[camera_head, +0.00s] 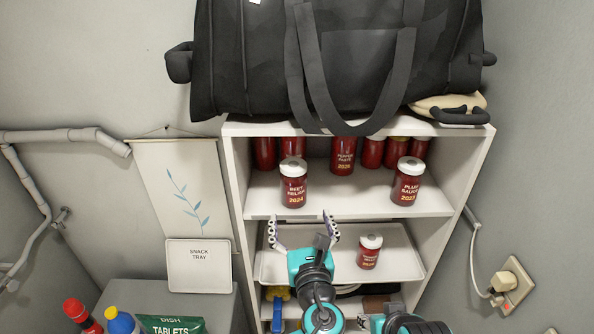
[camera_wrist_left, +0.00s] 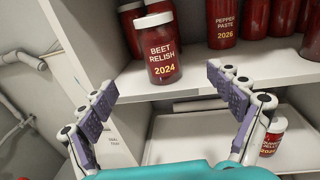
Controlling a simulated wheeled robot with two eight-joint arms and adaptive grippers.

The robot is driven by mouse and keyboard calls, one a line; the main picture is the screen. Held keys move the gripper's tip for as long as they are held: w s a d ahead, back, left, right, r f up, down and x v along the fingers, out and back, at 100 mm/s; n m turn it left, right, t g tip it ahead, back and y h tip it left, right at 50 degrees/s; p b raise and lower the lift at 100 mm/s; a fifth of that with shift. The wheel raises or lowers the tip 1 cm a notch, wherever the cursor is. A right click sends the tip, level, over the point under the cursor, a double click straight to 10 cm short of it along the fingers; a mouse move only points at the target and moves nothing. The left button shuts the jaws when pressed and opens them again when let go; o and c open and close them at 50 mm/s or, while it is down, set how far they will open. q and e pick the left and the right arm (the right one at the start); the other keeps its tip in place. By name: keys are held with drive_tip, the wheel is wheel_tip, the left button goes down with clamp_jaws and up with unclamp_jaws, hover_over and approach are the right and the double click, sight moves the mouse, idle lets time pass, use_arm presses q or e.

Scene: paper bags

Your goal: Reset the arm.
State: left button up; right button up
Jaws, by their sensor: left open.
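My left gripper (camera_head: 302,219) is open and empty, with its two fingers spread just in front of the shelf unit. In the left wrist view its fingertips (camera_wrist_left: 222,80) are apart, below and in front of the beet relish jar (camera_wrist_left: 159,48). That red jar with a white lid (camera_head: 294,184) stands upright at the front of the upper shelf (camera_head: 345,203), apart from the fingers. Part of another teal and dark arm link of mine shows at the bottom edge of the head view, but no fingers of my right gripper show.
A plum sauce jar (camera_head: 407,182) stands at the upper shelf's right, with several jars behind, including pepper paste (camera_head: 343,157). A smaller red jar (camera_head: 370,252) stands on the tray (camera_head: 408,254) below. A black bag (camera_head: 262,60) sits on top. A snack tray sign (camera_head: 199,266) is left.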

use_arm(q)
drive_tip(key=s+a+f+n+g+y+b, duration=0.1)
drive_tip(key=s+a+f+n+g+b, duration=0.1)
drive_tip(key=a+f+n+b, duration=0.5)
drive_tip(key=s+a+f+n+g+b, duration=0.1)
drive_tip(key=a+f+n+g+b, duration=0.25)
drive_tip(key=f, duration=0.65)
drive_tip(key=s+a+f+n+g+y+b, duration=0.1)
drive_tip(key=s+a+f+n+b, duration=0.1)
drive_tip(key=a+f+n+b, duration=0.5)
drive_tip(key=s+f+n+g+h+b, duration=0.1)
drive_tip(key=s+f+n+b, duration=0.2)
drive_tip(key=f, duration=0.4)
drive_tip(key=s+a+f+n+g+h+b, duration=0.1)
drive_tip(key=s+f+n+b, duration=0.3)
drive_tip(key=f+n+b, duration=0.2)
drive_tip(key=s+f+n+g+h+b, duration=0.2)
drive_tip(key=f+n+b, duration=0.3)
drive_tip(key=f+n, duration=0.3)
wheel_tip(320, 180, down, 2)
drive_tip(key=shift+s+a, duration=0.4)
drive_tip(key=shift+s, duration=0.4)
